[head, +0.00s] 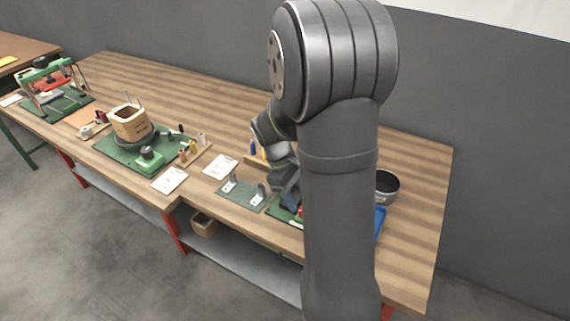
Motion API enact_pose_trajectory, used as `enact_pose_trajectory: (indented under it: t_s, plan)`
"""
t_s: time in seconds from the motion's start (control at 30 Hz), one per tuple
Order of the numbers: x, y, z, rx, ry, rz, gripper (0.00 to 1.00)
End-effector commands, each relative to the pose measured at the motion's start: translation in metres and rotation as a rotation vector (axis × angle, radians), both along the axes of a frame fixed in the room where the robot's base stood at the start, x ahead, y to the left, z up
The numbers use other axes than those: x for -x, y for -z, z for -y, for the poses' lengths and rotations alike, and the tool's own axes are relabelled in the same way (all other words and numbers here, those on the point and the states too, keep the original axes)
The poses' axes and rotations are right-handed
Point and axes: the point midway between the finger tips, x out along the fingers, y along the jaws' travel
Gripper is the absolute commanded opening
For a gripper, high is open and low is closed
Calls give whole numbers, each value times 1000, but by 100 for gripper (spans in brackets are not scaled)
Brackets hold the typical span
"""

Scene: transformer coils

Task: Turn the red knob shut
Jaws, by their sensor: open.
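A small red part (299,211) shows at the left edge of my arm, low on a green board (283,214). It may be the red knob, but most of it and of the board is hidden behind my arm. My gripper (287,200) points down just above the green board, close to the red part. It is open. Its fingertips are small and dark here, and I cannot tell whether they touch anything.
White cards (170,180) lie further left. A green board (112,152) holds a wooden coil form (130,122). A dark bowl (386,185) and blue tray (379,223) stand to the right.

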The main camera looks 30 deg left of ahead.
Motion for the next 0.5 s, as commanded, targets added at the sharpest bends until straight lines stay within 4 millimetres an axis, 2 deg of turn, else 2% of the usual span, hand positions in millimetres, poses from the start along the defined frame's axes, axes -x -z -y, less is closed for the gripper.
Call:
enact_pose_trajectory:
  t_s: [0.1,0.3,0.5]
  plan:
    - [-1,-29,-13,-4,-3,4,48]
    - [-1,-74,-31,-3,-2,2,48]
    - [-1,-108,-45,-2,-1,2,48]
